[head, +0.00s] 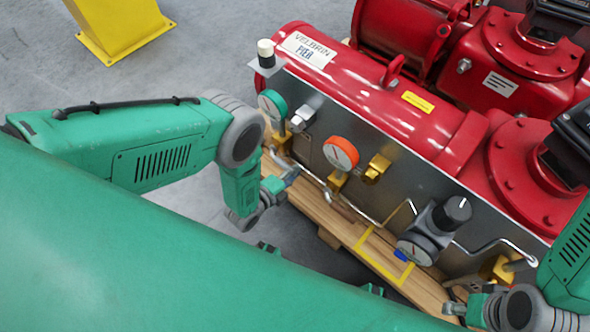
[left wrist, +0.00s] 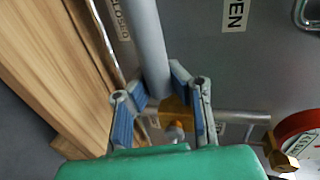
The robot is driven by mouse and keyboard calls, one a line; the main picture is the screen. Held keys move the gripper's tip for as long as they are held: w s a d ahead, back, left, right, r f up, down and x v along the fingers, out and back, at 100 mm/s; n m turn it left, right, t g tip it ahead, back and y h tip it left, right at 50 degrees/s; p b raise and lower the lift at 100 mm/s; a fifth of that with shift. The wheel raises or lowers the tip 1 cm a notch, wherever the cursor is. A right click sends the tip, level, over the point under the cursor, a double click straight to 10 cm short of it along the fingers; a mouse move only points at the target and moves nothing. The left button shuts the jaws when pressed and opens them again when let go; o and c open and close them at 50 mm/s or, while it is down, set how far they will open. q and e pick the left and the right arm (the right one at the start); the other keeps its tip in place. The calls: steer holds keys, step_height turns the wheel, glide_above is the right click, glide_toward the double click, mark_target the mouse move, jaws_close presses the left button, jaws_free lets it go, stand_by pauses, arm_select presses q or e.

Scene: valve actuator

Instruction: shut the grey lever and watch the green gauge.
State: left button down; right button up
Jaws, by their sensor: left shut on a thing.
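The grey lever (left wrist: 148,45) is a round bar rising from a brass valve body (left wrist: 178,113) in the left wrist view. My left gripper (left wrist: 160,100) has its blue-padded fingers on both sides of the lever near its base and is shut on it. The lever lies close beside the CLOSED label (left wrist: 121,20), away from the OPEN label (left wrist: 235,14). In the head view my left gripper (head: 290,177) is at the panel's lower left and largely hides the lever. The green gauge (head: 271,104) is above it; its needle is too small to read. My right gripper (head: 458,308) is at lower right, its jaws unclear.
An orange-red gauge (head: 341,153) and a dark grey gauge with a black knob (head: 417,248) sit further right on the metal panel. Bent pipes run along it. A wooden pallet (head: 340,225) lies below. A yellow post (head: 118,25) stands at upper left.

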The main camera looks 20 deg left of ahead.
arm_select(q)
steer(key=shift+s+f+m, duration=0.3)
steer(key=shift+s+f, duration=0.05)
steer(key=shift+f, duration=0.15)
steer(key=shift+d, duration=0.1)
steer(key=c, duration=1.4)
jaws_free()
steer(key=shift+w, duration=0.1)
steer(key=shift+r, duration=0.1)
